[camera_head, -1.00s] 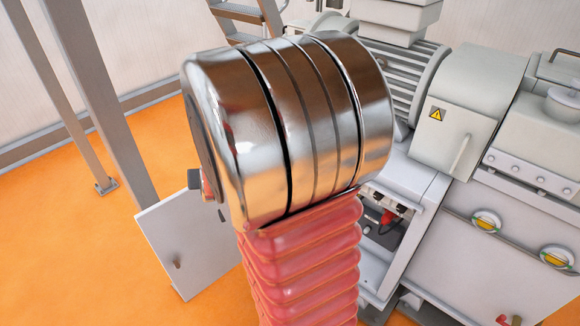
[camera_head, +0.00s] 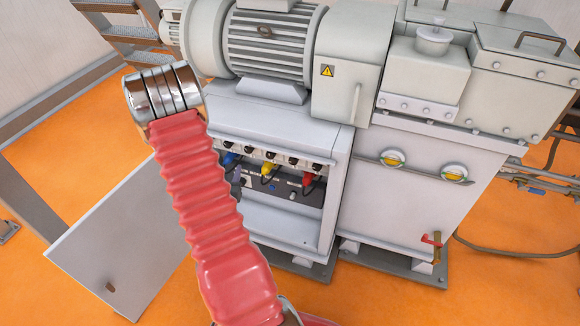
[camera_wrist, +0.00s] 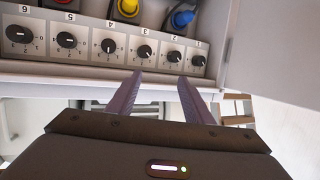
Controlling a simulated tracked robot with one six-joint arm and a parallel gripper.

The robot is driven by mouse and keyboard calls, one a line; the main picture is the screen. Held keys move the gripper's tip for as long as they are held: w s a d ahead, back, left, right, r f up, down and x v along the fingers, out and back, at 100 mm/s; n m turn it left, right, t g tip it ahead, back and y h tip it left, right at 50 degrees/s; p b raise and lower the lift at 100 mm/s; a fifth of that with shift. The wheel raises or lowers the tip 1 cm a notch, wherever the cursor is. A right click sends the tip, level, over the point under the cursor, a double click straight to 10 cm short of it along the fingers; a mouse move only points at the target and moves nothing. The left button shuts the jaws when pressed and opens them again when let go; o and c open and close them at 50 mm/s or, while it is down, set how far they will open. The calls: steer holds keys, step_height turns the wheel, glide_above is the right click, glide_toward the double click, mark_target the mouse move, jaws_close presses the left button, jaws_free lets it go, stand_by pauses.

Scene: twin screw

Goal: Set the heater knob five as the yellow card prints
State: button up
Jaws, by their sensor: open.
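A row of black dial knobs runs along a pale strip in the wrist view, with labels that show upside down. Knob five (camera_wrist: 66,40) is second from the left there, under the label 5. Its white mark appears to point right; the exact setting is too small to read. My gripper (camera_wrist: 160,75) is open and empty, its fingers apart, below the strip near knobs two to four and to the right of knob five. In the head view my arm hides the gripper; the knob row (camera_head: 270,155) shows beside it. I see no yellow card.
Blue (camera_wrist: 181,18), yellow (camera_wrist: 127,8) and red plugs sit close behind the knobs. An open cabinet door (camera_head: 115,245) stands at left in the head view. The motor (camera_head: 268,45) overhangs the cabinet top.

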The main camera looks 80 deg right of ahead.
steer(key=s+d+f+g+h, duration=0.2)
steer(key=s+f+g, duration=0.15)
steer(key=s, duration=0.55)
steer(key=m+g+h, duration=0.1)
steer(key=g+h, duration=0.1)
glide_toward(292, 162)
steer(key=shift+t, duration=0.25)
steer(key=a, duration=0.5)
steer(key=shift+w+r, duration=0.1)
steer(key=shift+r, duration=0.05)
steer(key=shift+d, duration=0.1)
steer(key=d, duration=0.4)
steer(key=s+d, duration=0.1)
steer(key=d, duration=0.8)
steer(key=shift+s+d, duration=0.15)
steer(key=shift+d, duration=0.15)
